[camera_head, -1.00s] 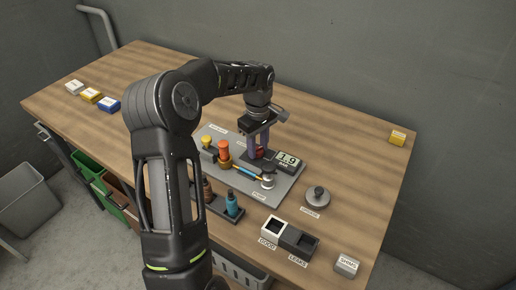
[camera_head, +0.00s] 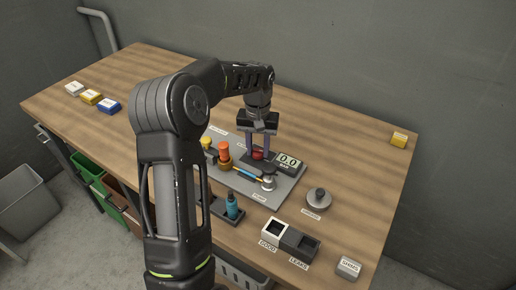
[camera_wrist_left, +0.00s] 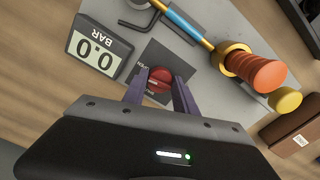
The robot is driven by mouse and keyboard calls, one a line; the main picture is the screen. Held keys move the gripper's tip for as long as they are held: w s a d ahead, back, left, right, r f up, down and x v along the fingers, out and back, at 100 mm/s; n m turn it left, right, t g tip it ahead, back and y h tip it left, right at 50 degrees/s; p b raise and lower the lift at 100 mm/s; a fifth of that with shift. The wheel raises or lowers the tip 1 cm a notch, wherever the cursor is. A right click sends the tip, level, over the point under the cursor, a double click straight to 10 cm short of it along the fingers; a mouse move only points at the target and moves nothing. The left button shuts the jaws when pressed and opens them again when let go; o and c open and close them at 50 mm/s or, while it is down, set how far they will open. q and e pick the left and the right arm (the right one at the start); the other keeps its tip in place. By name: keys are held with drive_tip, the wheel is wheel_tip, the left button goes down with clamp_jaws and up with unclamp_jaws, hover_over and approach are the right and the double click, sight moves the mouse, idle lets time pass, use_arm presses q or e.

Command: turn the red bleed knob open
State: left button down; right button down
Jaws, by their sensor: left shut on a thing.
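The red bleed knob (camera_wrist_left: 159,80) sits on a dark square of the grey plate (camera_wrist_left: 224,24). In the left wrist view it lies between the two fingers of my left gripper (camera_wrist_left: 160,85), which is shut on it. In the head view the left gripper (camera_head: 257,153) points down over the plate, and a bit of the red knob (camera_head: 257,154) shows between its fingers. The gauge (camera_head: 288,163) beside it reads 0.0, and the same gauge (camera_wrist_left: 96,48) reads "BAR 0.0" in the left wrist view. My right gripper is not in view.
An orange-topped fitting (camera_head: 224,152), a yellow knob (camera_head: 206,143) and a blue-and-yellow hose piece (camera_head: 248,175) are close to the gripper. A round grey part (camera_head: 318,198) and the GOOD (camera_head: 273,229) and LEAKS (camera_head: 299,243) bins stand nearer the front. The wooden table's right side is mostly clear.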

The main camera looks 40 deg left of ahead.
sight(258, 151)
use_arm(q)
drive_tip(key=shift+m, duration=1.1)
drive_tip(key=c, duration=1)
unclamp_jaws()
drive_tip(key=shift+o, duration=0.2)
wheel_tip(258, 151, up, 8)
drive_tip(key=shift+f+b, duration=0.1)
drive_tip(key=shift+b, duration=0.4)
drive_tip(key=shift+s, duration=0.1)
